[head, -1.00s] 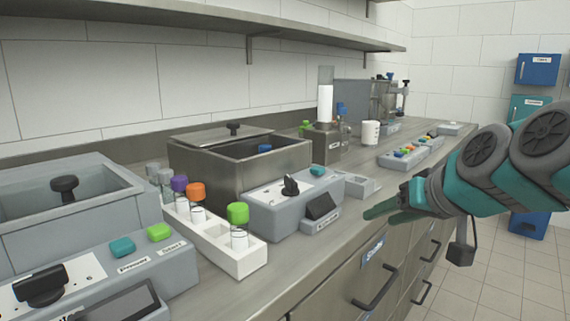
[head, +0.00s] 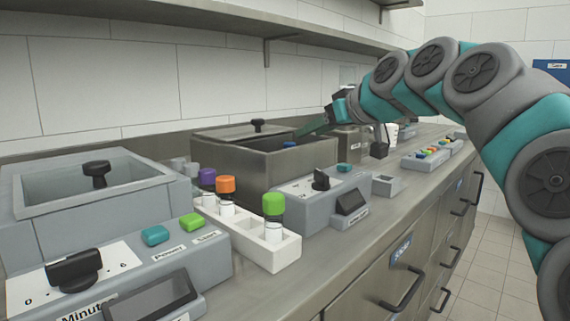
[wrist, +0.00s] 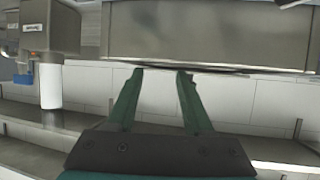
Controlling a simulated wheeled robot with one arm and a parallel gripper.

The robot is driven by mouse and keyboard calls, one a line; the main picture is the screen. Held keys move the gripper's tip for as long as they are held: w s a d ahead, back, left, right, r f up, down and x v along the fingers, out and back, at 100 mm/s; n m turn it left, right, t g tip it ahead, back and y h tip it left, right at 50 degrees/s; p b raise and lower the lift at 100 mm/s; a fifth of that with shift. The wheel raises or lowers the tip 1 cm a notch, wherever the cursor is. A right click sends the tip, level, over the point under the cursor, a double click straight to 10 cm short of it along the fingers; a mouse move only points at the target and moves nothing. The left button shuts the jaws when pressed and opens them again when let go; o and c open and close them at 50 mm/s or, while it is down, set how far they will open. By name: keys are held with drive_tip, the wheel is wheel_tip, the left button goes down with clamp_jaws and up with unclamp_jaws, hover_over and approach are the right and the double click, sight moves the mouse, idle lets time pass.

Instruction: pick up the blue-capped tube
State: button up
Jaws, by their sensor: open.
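The blue-capped tube stands in the open steel bath (head: 255,172); only its blue cap (head: 289,144) shows above the near wall in the head view, and its body is hidden. My gripper (head: 304,132) is over the far right part of the bath, with its green fingers above and slightly right of the cap. In the wrist view my gripper (wrist: 160,71) is open, with nothing between its fingers. The steel bath wall (wrist: 210,35) shows beyond the fingertips there, and the tube is not visible in that view.
The bath's lid (head: 257,131) with a black knob covers its far side. A white rack (head: 270,252) holds green-, orange- and purple-capped tubes in front. A grey bath (head: 95,185) stands left. A shelf (head: 300,25) runs along the wall above.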

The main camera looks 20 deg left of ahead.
sight(292, 143)
drive_tip(key=shift+w+a+f, duration=0.15)
drive_tip(key=shift+a+f, duration=0.15)
drive_tip(key=shift+a, duration=0.35)
drive_tip(key=shift+p+x, duration=0.4)
drive_tip(key=shift+x, duration=3.2)
drive_tip(key=shift+d+f, duration=0.1)
drive_tip(key=shift+d, duration=0.1)
drive_tip(key=shift+c, duration=0.4)
clamp_jaws()
